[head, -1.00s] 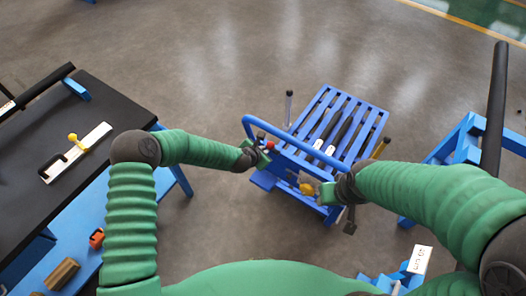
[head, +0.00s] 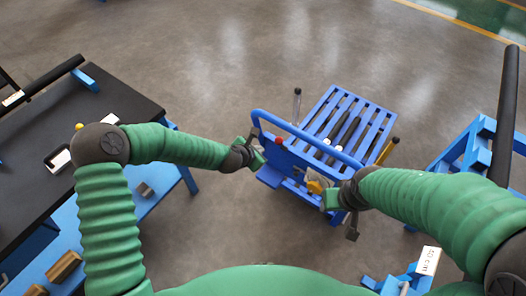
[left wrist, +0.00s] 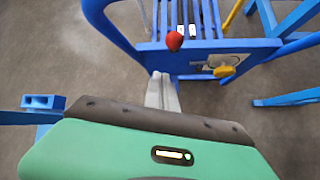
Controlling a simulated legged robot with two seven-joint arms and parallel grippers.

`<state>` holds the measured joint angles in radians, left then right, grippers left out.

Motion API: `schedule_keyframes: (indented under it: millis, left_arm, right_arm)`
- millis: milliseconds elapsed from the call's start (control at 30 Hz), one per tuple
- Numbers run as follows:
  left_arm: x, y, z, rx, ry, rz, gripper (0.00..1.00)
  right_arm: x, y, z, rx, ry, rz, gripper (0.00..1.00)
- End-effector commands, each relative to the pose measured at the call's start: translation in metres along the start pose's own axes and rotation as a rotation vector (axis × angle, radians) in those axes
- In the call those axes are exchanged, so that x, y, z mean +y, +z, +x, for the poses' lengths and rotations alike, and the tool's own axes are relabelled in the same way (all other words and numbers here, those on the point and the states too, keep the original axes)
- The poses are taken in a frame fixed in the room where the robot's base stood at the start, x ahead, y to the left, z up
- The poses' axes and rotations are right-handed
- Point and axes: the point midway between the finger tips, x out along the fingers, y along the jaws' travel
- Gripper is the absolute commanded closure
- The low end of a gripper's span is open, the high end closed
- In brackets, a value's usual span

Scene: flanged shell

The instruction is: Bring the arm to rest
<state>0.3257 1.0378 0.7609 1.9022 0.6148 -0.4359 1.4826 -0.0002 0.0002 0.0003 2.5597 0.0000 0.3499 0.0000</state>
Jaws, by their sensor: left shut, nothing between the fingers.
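My left gripper (head: 258,152) is in front of the left side of the blue slatted cart (head: 318,124). In the left wrist view its grey fingers (left wrist: 162,92) lie together with nothing between them, pointing at the cart's front panel below a red knob (left wrist: 174,41). I cannot tell whether the fingertips touch the cart. My right gripper (head: 335,198) is by the cart's front right side, close to a yellow knob (head: 315,186). Its fingers are too small and covered to read.
A blue frame (head: 470,145) with a black bar stands at the right. A blue tubular handle (head: 300,133) rises at the cart's front. Beyond the cart the floor is open.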

Motion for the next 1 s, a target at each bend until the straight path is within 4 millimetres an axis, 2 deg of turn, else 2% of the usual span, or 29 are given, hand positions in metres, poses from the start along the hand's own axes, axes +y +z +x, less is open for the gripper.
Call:
schedule_keyframes:
  millis: [100, 200, 667, 767, 833, 867, 900, 967, 1000]
  left_arm:
    - [0.000, 0.003, -0.014, 0.000, 0.000, 0.002, 1.00]
    - [0.000, 0.003, -0.018, 0.000, 0.000, 0.000, 1.00]
    - [-0.001, 0.002, -0.019, 0.002, -0.004, 0.019, 1.00]
    - [-0.005, -0.004, -0.033, 0.015, -0.027, 0.229, 1.00]
    - [-0.010, -0.016, -0.056, 0.041, -0.068, 0.540, 1.00]
    - [-0.011, -0.025, -0.070, 0.059, -0.094, 0.702, 1.00]
    - [-0.011, -0.040, -0.091, 0.087, -0.138, 0.930, 1.00]
    - [-0.010, -0.066, -0.128, 0.132, -0.222, 1.264, 1.00]
    - [-0.008, -0.083, -0.155, 0.158, -0.285, 1.464, 1.00]
  right_arm:
    - [0.000, 0.000, 0.000, 0.000, 0.000, 0.000, 0.53]
    - [0.000, 0.000, 0.000, 0.000, 0.000, 0.001, 0.53]
    - [0.000, 0.000, 0.000, 0.000, 0.000, 0.000, 0.53]
    - [0.000, 0.000, 0.000, 0.000, 0.000, 0.000, 0.53]
    - [0.000, 0.000, 0.000, 0.000, 0.000, 0.000, 0.53]
    - [0.000, 0.000, 0.000, 0.000, 0.000, 0.000, 0.53]
    - [0.000, 0.000, 0.000, 0.000, 0.000, 0.000, 0.53]
    - [0.000, 0.000, 0.000, 0.000, 0.000, 0.000, 0.53]
    - [0.000, 0.000, 0.000, 0.000, 0.000, 0.000, 0.53]
